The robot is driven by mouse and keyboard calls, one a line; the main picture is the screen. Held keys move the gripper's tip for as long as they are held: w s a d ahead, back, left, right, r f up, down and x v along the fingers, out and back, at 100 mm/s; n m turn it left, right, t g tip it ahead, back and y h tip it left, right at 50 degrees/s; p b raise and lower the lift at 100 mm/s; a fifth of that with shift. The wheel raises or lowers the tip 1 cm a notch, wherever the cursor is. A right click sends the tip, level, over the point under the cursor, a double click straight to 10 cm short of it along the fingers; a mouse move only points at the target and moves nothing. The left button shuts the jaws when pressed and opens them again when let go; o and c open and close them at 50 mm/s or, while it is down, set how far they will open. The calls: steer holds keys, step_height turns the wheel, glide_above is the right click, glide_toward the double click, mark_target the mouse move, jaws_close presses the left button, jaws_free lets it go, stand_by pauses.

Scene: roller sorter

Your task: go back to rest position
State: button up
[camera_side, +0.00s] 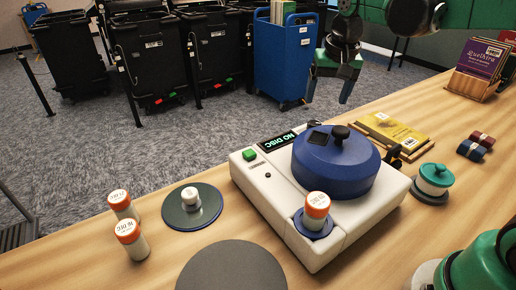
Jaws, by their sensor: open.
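My gripper (329,92) hangs open and empty at the upper right, its two fingers pointing down. In the picture it lies above and behind the white machine (262,190) with the round blue lid (335,165), apart from it. The machine's display (276,142) reads "NO DISC".
A grey round mat (233,270) lies in front. A teal-lidded jar (434,180), yellow books (395,133), rolls (476,146) and a book stand (478,75) occupy the right. Bins (145,50) stand behind.

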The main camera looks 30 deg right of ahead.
mark_target(315, 123)
steer(key=w+d+f, duration=0.1)
steer(key=w+d+f+m+g, duration=0.1)
steer(key=w, duration=0.1)
steer(key=w+d+f+m+g, duration=0.1)
steer(key=w, duration=0.1)
steer(key=shift+d+f+y, duration=0.25)
steer(key=shift+f+y, duration=0.15)
step_height(315, 123, down, 6)
steer(key=shift+w+d+f, duration=0.1)
steer(key=shift+w+f, duration=0.05)
steer(key=shift+f, duration=0.05)
steer(key=n, duration=0.4)
steer(key=shift+r, duration=0.15)
steer(key=n, duration=0.4)
steer(key=shift+n, duration=0.3)
steer(key=shift+r, duration=2.55)
